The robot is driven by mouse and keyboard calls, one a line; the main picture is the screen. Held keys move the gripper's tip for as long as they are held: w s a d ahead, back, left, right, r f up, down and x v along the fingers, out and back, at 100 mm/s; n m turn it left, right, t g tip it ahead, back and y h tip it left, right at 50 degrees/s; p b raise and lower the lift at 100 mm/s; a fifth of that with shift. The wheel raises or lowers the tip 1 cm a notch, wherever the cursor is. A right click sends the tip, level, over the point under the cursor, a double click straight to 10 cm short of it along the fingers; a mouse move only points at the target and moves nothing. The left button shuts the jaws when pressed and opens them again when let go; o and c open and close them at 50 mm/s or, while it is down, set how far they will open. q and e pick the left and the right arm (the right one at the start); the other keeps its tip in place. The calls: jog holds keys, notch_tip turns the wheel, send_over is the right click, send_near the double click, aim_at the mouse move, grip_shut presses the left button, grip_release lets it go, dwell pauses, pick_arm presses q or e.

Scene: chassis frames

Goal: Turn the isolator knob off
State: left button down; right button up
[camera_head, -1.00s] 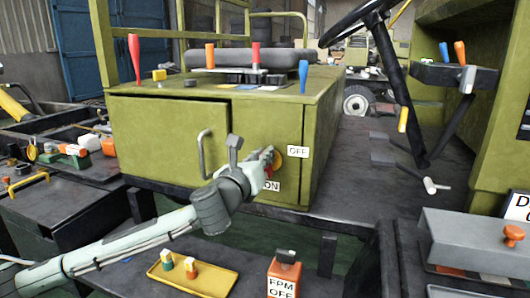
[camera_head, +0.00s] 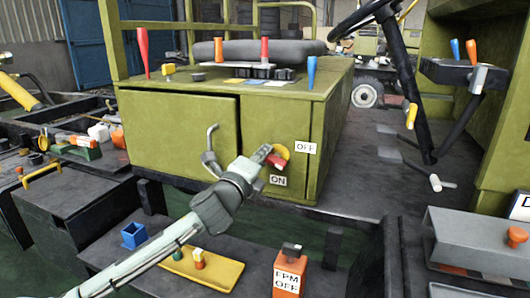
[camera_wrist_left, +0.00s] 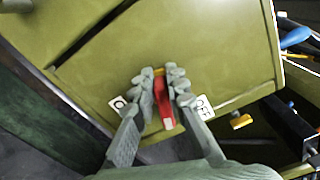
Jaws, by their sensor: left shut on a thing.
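The isolator knob is a red handle (camera_head: 277,160) on a yellow disc (camera_head: 283,150), on the green cabinet's front (camera_head: 230,105). An OFF label (camera_head: 305,148) is to its right and an ON label (camera_head: 278,181) below it. My left gripper (camera_head: 266,154) is at the knob and partly hides it. In the left wrist view, the gripper (camera_wrist_left: 163,92) has its fingers on both sides of the red handle (camera_wrist_left: 164,105), shut on it. The handle's exact angle to the labels is hard to tell. My right gripper is not in view.
A grey door handle (camera_head: 211,150) stands out left of the knob. Below are a yellow tray (camera_head: 222,275), a blue open box (camera_head: 134,235) and an orange FPM OFF box (camera_head: 287,275). A steering column (camera_head: 405,80) rises at the right, past open dark floor.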

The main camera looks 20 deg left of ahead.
pick_arm(q)
jog(key=shift+a+f+n, duration=0.1)
jog(key=shift+f+n, duration=0.2)
jog(key=shift+n, duration=0.9)
jog(key=shift+f+n, duration=0.1)
jog(key=shift+n, duration=0.3)
jog(key=shift+f+n, duration=0.1)
jog(key=shift+n, duration=0.3)
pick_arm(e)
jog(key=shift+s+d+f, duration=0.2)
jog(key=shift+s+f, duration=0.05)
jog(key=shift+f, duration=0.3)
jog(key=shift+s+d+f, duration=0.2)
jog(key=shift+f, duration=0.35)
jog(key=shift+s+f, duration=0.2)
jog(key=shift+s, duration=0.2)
pick_arm(q)
jog(key=c, duration=1.5)
grip_release()
jog(key=shift+c, duration=0.2)
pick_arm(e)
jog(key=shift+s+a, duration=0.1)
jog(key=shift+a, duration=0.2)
